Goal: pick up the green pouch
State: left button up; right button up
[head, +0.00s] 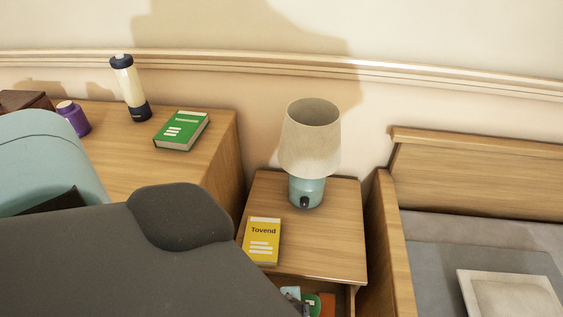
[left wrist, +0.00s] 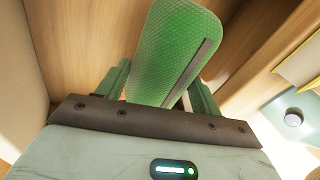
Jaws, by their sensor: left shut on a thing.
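The green pouch (left wrist: 175,45) shows in the left wrist view as a rounded, textured green piece with a dark strip along one side. My left gripper (left wrist: 160,95) is shut on it, one finger at each side of the pouch. Wood surfaces lie behind and beside the pouch. My right gripper is in neither view.
The nightstand (head: 340,230) carries a lamp (head: 310,150) and a yellow book (head: 262,242). Its open drawer (head: 343,297) holds several small things. A bed (head: 430,225) is at right.

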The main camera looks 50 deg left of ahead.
pick_arm(q)
jog(key=d+r, duration=0.3)
jog(key=d, duration=0.3)
jog(key=shift+w+d+r, duration=0.25)
jog(key=shift+w+d, duration=0.05)
jog(key=shift+w, duration=0.1)
